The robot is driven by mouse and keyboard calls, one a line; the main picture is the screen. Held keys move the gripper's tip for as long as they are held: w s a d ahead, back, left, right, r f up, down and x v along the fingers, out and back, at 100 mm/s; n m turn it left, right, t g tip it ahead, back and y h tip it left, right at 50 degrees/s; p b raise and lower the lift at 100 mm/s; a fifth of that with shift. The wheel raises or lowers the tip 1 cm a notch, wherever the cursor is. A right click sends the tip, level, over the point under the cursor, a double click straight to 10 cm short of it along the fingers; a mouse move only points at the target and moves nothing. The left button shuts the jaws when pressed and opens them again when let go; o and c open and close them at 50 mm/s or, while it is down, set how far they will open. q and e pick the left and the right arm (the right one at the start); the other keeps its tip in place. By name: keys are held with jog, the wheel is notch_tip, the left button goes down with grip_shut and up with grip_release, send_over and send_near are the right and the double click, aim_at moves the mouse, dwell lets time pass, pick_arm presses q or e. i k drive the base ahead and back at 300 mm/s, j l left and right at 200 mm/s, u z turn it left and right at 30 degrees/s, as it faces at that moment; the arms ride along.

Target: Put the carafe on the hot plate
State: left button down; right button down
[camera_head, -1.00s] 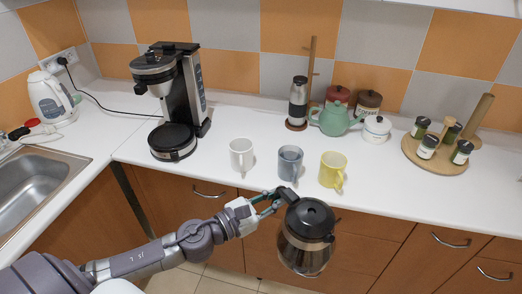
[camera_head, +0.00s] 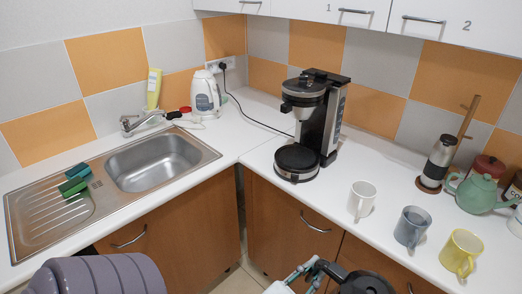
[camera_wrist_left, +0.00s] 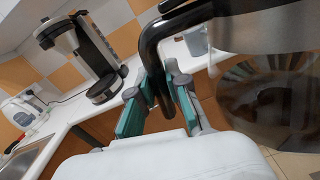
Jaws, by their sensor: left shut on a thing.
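The carafe (camera_head: 366,284) has a black lid and handle and shows only at the bottom edge of the head view. In the left wrist view its glass body (camera_wrist_left: 270,100) fills the right side. My left gripper (camera_head: 308,272) is shut on the black carafe handle (camera_wrist_left: 152,50), holding the carafe off the counter, in front of the cabinets. The hot plate (camera_head: 297,160) is the round black base of the coffee maker (camera_head: 325,105); it is empty. The coffee maker also shows in the left wrist view (camera_wrist_left: 95,50). My right gripper is not in view.
White (camera_head: 362,200), grey (camera_head: 411,227) and yellow (camera_head: 461,253) mugs stand along the counter right of the coffee maker. A kettle (camera_head: 205,95) and sink (camera_head: 155,162) are to the left. A teapot (camera_head: 478,193) stands far right. Counter left of the hot plate is clear.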

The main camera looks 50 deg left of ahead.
aim_at(291, 153)
jog(key=i+u, duration=0.2)
jog(key=u, duration=0.25)
jog(key=i+u, duration=0.25)
jog(key=u, duration=0.15)
jog(key=i+u, duration=0.25)
jog(key=u, duration=0.2)
jog(key=i+l, duration=0.4)
jog(key=i, duration=0.05)
